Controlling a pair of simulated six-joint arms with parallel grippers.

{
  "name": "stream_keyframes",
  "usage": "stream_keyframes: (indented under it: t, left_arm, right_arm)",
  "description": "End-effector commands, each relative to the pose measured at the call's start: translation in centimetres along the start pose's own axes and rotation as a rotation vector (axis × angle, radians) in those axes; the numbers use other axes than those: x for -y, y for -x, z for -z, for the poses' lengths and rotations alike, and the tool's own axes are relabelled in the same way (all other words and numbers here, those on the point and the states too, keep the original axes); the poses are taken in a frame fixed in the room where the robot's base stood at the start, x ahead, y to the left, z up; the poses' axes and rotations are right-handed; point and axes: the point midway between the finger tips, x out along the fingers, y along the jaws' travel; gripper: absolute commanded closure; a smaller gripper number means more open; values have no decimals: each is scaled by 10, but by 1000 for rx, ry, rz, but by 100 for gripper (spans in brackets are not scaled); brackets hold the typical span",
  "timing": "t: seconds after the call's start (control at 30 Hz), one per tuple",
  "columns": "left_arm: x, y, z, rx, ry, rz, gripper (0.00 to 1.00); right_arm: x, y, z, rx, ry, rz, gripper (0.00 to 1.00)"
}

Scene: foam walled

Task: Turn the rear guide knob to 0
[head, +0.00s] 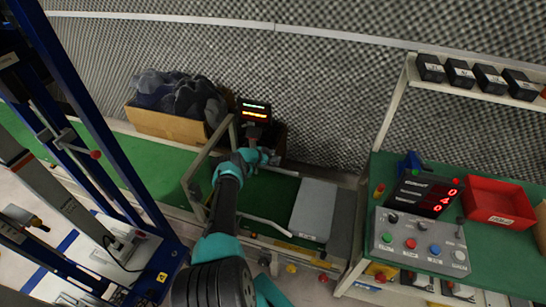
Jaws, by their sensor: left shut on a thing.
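My left arm reaches up the middle of the head view, and its teal gripper (264,157) is at the back edge of the green conveyor bed (262,196). The gripper is shut at the place of the rear guide knob, by the rear guide rail (284,171). The knob itself is covered by the fingers, so its turn cannot be seen. A small dark display (254,110) with a green and an orange line stands just behind the gripper; its figures are too small to read. The front guide rail (266,223) lies nearer. My right gripper is not in view.
A grey box (313,209) sits at the conveyor's right part. A cardboard box of dark cloth (158,124) stands behind left. A control panel (421,243) with coloured buttons and a red tray (499,203) are right. A blue frame (110,150) rises at left.

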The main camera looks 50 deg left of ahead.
Motion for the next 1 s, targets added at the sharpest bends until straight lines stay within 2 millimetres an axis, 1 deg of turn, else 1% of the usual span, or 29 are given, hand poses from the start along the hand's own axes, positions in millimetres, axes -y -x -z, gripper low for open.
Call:
stream_keyframes:
  t: [0.27,0.3,0.53,0.8,1.0]
  left_arm:
    - [0,0,0,-2,0,-1,88]
    - [0,0,1,-2,0,-1,61]
    - [0,0,0,-1,0,0,39]
    - [0,0,0,-1,0,0,39]
    - [1,8,0,-1,2,1,39]
  right_arm:
    - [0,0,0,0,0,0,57]
    - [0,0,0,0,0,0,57]
    - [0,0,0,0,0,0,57]
    - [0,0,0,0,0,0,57]
    - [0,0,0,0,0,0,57]
